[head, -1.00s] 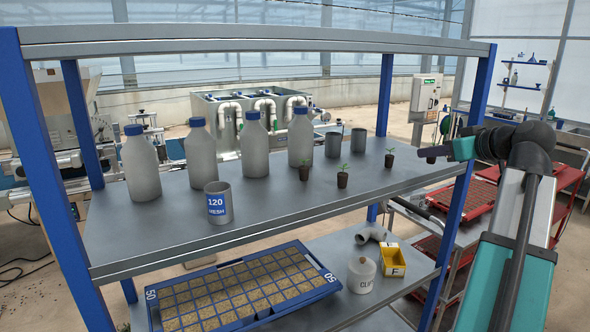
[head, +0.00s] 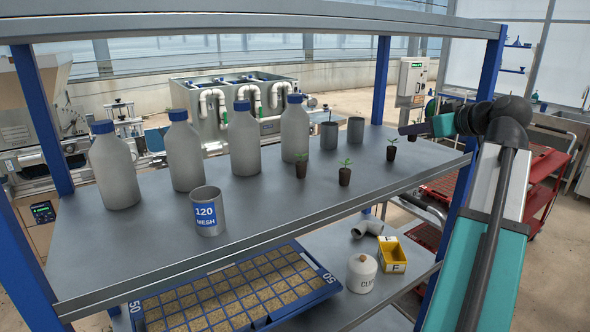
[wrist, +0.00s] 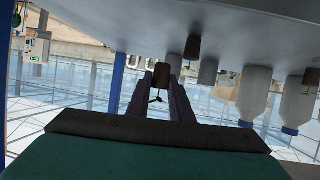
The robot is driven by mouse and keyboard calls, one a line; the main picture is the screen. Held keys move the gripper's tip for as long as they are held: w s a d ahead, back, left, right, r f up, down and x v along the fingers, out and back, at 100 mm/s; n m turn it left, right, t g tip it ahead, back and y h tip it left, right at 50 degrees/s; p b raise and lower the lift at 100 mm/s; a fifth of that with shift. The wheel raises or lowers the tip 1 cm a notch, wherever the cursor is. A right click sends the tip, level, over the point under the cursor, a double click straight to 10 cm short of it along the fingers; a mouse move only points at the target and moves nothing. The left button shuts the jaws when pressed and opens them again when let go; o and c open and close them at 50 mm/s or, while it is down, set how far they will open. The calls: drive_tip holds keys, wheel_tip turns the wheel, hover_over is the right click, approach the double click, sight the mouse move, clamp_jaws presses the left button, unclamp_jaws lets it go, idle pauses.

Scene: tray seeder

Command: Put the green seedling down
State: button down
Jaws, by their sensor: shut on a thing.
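My gripper (wrist: 160,98) is shut on a seedling with a dark brown plug (wrist: 161,75), held between its two fingers in the wrist view, which looks upside down. Its small leaves show faintly below the plug there. In the head view my gripper (head: 405,130) is at the right rear of the upper shelf (head: 260,215), and the held plug is mostly hidden. Three potted seedlings stand upright on the shelf: left (head: 301,168), middle (head: 345,177) and right (head: 391,152). The right one is nearest my gripper. I cannot tell whether the held plug touches the shelf.
Several grey bottles with blue caps (head: 245,145) and two grey cups (head: 329,135) stand towards the back. A 120 mesh cup (head: 208,212) stands in front. A blue rack post (head: 478,120) is close to my arm. The shelf's front right is clear.

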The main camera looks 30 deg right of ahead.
drive_tip(key=shift+w+d, duration=0.4)
drive_tip(key=shift+w, duration=0.15)
drive_tip(key=p, duration=0.5)
hover_over(389, 140)
drive_tip(key=shift+s+a+f, duration=0.1)
drive_tip(key=shift+s+f, duration=0.1)
drive_tip(key=shift+f, duration=0.5)
drive_tip(key=shift+w+f, duration=0.1)
drive_tip(key=shift+w, duration=0.05)
drive_tip(key=shift+f+p, duration=0.8)
drive_tip(key=shift+f, duration=0.95)
drive_tip(key=shift+f, duration=0.15)
